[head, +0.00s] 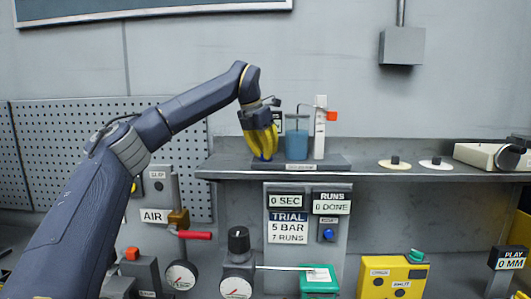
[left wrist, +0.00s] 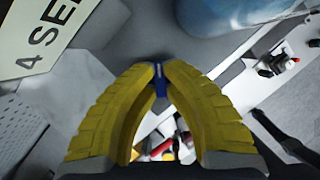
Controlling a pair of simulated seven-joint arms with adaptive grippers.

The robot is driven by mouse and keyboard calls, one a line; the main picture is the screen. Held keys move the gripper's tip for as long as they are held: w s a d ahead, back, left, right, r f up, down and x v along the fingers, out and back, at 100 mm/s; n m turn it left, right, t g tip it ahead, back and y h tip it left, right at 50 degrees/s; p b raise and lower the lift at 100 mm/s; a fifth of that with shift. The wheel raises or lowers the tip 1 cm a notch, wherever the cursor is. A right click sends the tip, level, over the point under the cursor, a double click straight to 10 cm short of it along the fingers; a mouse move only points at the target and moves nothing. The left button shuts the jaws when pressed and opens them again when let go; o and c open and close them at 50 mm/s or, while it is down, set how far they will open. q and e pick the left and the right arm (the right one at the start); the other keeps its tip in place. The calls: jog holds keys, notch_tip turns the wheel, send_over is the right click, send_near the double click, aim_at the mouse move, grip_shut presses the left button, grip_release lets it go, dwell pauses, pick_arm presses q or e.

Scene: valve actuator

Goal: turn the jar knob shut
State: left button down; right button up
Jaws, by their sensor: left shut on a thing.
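My left gripper (head: 262,156) has yellow fingers and reaches down at the left end of the dark stand on the shelf. Its fingertips close on a small blue piece, which looks like the jar knob (head: 266,159). In the left wrist view the blue knob (left wrist: 160,80) sits between the two fingertips of the left gripper (left wrist: 159,70). The jar (head: 297,137) with blue liquid stands just right of the gripper; its blurred side shows at the top of the left wrist view (left wrist: 215,12). The fingers hide most of the knob, so its turn angle cannot be told. My right gripper is not in view.
A white upright scale (head: 320,135) with an orange marker stands right of the jar. Two discs, one cream (head: 394,165) and one white (head: 436,164), lie farther right on the shelf (head: 365,176). Below are a red-handled valve (head: 195,235), gauges, a sign panel and a yellow box (head: 393,278).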

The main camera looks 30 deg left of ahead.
pick_arm(q)
jog(key=n+y, duration=0.1)
jog(key=n, duration=0.3)
jog(key=shift+d+y, duration=0.1)
jog(key=shift+y, duration=0.3)
jog(key=shift+n+g+y, duration=0.3)
jog(key=shift+n+y, duration=0.2)
jog(key=shift+n, duration=1.1)
jog(key=c, duration=1.5)
grip_release()
jog(key=shift+o, duration=0.2)
jog(key=v, duration=1.2)
jog(key=shift+w+d, duration=0.1)
